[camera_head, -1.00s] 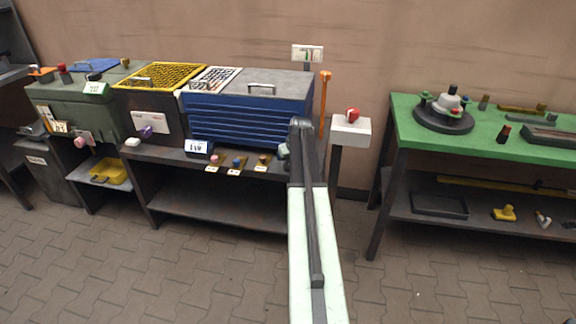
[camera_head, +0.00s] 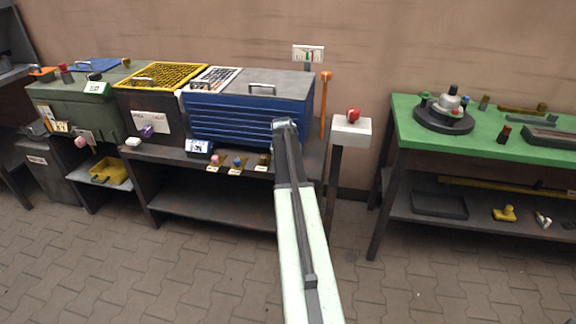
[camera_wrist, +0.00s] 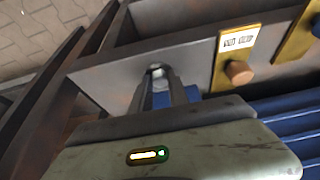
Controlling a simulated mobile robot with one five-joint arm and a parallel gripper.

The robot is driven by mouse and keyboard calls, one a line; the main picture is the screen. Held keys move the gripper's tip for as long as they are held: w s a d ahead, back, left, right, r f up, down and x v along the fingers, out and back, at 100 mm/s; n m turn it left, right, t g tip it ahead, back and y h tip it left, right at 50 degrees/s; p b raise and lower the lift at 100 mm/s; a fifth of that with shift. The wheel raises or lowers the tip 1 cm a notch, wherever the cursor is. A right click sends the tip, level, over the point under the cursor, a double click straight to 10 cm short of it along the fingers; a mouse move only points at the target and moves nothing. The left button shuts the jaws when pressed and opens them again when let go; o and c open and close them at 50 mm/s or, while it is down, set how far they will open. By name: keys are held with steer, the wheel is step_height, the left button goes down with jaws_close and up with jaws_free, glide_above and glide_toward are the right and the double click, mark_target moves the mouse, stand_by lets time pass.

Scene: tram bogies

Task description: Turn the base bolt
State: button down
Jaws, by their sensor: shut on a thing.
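In the wrist view, my gripper (camera_wrist: 158,78) has its two dark fingers on either side of a small pale grey bolt head (camera_wrist: 156,71), closed on it. The bolt sits at the dark front of the bench below the blue cabinet. A bit of blue shows between the fingers, and what it belongs to is unclear. In the head view, my arm hides the gripper and the bolt, so its turn angle cannot be told.
A brown knob (camera_wrist: 238,73) on a yellow plate is right of my fingers in the wrist view. The blue cabinet (camera_head: 245,118) rises above the bench. A post with a red button (camera_head: 353,115) stands to the right, before a green table (camera_head: 410,130). The floor is clear.

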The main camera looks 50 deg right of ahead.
steer(key=m+g, duration=0.1)
steer(key=m, duration=0.1)
steer(key=m+g, duration=0.1)
steer(key=m, duration=0.2)
steer(key=shift+w+d+h, duration=0.15)
steer(key=shift+d+h, duration=0.05)
steer(key=shift+h, duration=0.2)
steer(key=shift+m+g, duration=0.7)
steer(key=shift+m, duration=1.2)
steer(key=c, duration=1.3)
jaws_free()
steer(key=shift+o, duration=0.2)
steer(key=shift+a, duration=0.1)
